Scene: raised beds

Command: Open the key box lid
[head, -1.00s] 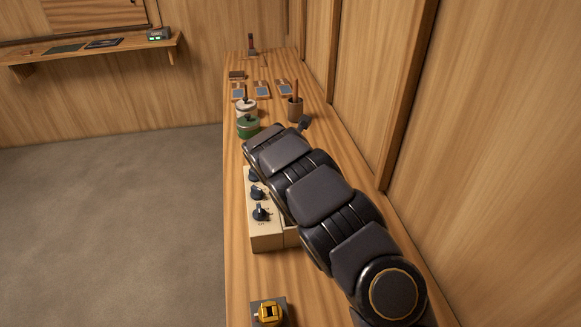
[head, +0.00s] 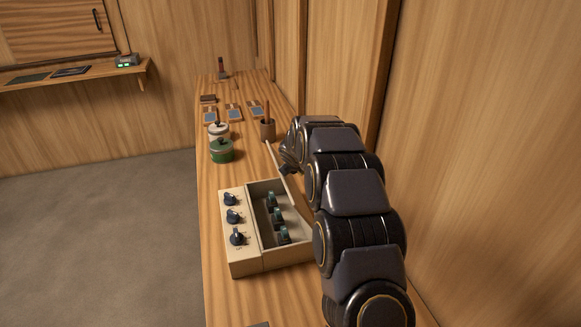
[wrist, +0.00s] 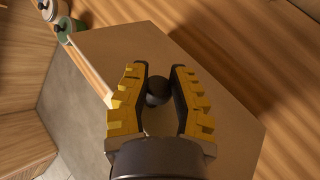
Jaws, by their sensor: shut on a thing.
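The key box (head: 246,268) is a cream box on the wooden bench, with several dark knobs (head: 233,216) along its left part. Its right compartment is uncovered and shows dark teal-topped pieces (head: 277,217). The lid (head: 297,200) stands raised on the compartment's right side, tilted up, partly hidden by my arm. In the wrist view the lid (wrist: 222,118) is a broad tan panel. My gripper (wrist: 158,92) has its yellow-backed fingers closed around the lid's round dark knob (wrist: 157,88). In the head view my gripper (head: 287,168) is mostly hidden at the lid's far upper edge.
A green pot (head: 222,151), a white pot (head: 218,131) and a brown cup with a stick (head: 267,129) stand behind the box. Several small framed pieces (head: 234,112) lie farther back. The wooden wall (head: 480,150) rises close on the right.

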